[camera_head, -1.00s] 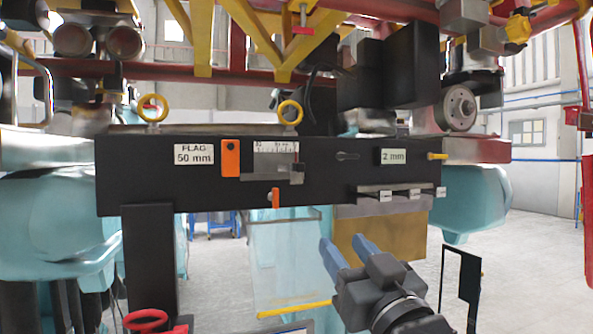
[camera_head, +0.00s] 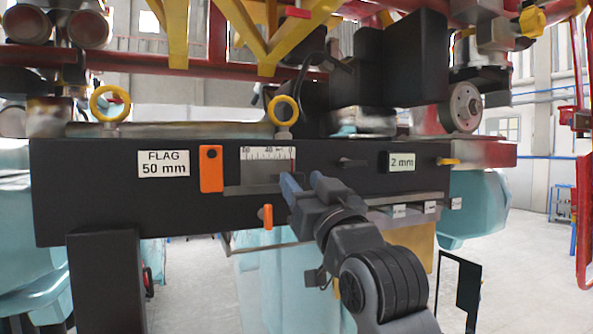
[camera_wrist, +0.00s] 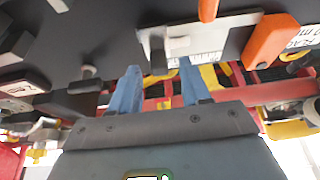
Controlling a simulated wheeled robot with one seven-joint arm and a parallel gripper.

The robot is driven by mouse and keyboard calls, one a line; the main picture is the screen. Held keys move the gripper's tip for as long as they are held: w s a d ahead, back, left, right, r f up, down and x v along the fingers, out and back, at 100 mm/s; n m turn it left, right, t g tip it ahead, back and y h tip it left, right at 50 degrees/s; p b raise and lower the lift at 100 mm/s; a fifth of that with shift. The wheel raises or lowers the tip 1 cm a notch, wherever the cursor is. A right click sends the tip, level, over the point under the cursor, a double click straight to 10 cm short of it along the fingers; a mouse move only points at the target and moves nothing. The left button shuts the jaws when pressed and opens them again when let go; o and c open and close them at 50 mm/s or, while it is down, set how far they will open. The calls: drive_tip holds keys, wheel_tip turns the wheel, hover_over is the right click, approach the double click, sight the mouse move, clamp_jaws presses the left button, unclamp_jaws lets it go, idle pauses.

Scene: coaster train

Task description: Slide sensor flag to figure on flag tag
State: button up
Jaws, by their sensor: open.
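The flag tag (camera_head: 163,163) reads "FLAG 50 mm" on the left of the black beam's face. To its right are an orange block (camera_head: 211,169) and a white scale (camera_head: 266,153) marked from 60 down to 0 at its right end. The sensor flag appears to be the grey metal piece with a dark knob (camera_wrist: 157,60) at the scale's zero end; my fingers mostly hide it in the head view. My gripper (camera_head: 303,180) is open in front of it. In the wrist view my fingertips (camera_wrist: 160,68) lie either side of the knob; contact cannot be told.
An orange lever (camera_head: 266,217) hangs below the scale. To the right are a dark handle (camera_head: 352,162), a "2 mm" tag (camera_head: 402,162), a yellow pin (camera_head: 448,161) and small labelled tabs (camera_head: 430,207). Yellow eyebolts (camera_head: 284,112) stand above the beam.

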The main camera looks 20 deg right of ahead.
sight(300, 179)
drive_tip(key=shift+p+x, duration=0.35)
drive_tip(key=shift+x, duration=1.25)
clamp_jaws()
